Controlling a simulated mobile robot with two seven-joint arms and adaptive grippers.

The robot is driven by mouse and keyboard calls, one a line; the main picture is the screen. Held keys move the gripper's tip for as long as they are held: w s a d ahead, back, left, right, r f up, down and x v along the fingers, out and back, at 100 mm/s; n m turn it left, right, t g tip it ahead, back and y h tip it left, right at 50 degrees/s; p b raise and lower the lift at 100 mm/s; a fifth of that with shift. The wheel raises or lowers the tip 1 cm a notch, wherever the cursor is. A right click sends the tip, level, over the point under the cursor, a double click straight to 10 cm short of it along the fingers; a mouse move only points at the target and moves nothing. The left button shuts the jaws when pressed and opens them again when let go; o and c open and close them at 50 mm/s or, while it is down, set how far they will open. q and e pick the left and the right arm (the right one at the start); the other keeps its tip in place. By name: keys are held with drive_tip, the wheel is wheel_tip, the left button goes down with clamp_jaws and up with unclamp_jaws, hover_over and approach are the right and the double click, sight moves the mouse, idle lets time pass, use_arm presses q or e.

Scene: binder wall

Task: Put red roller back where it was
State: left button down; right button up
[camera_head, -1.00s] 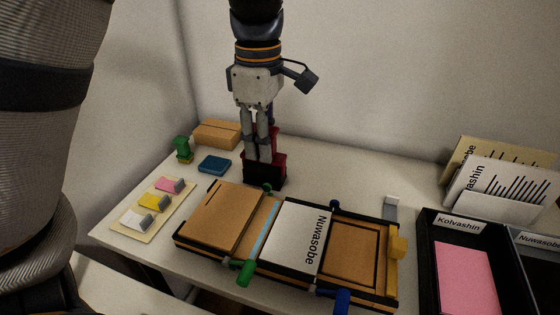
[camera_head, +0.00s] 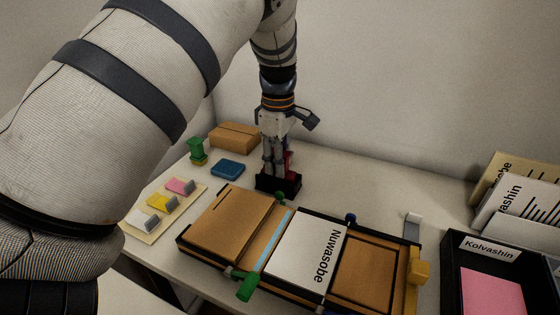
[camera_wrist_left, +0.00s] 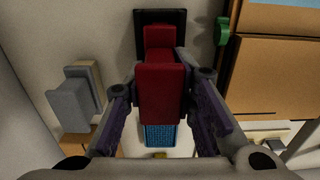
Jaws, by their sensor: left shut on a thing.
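The red roller (camera_wrist_left: 162,90) is between the two fingers of my left gripper (camera_wrist_left: 165,115) in the left wrist view. In the head view the red roller (camera_head: 289,160) shows partly behind the fingers. My left gripper (camera_head: 276,168) points down and is shut on it at the back of the table. A black base (camera_head: 278,184) is at the lower end of the red part; it also shows in the wrist view (camera_wrist_left: 147,20). I cannot tell whether the base is part of the roller or a separate holder. My right gripper is not in view.
A wooden binder rack (camera_head: 375,266) with a white Nuwasobe sheet (camera_head: 305,245) is in front. A cardboard box (camera_head: 235,138), a blue pad (camera_head: 228,168) and a green stamp (camera_head: 197,150) stand left. A black Kolvashin tray (camera_head: 459,265) is right. Bare table lies behind the rack.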

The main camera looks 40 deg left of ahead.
use_arm(q)
drive_tip(key=shift+f, duration=0.15)
drive_tip(key=c, duration=1.3)
unclamp_jaws()
wheel_tip(320, 180, up, 12)
drive_tip(key=shift+r, duration=0.25)
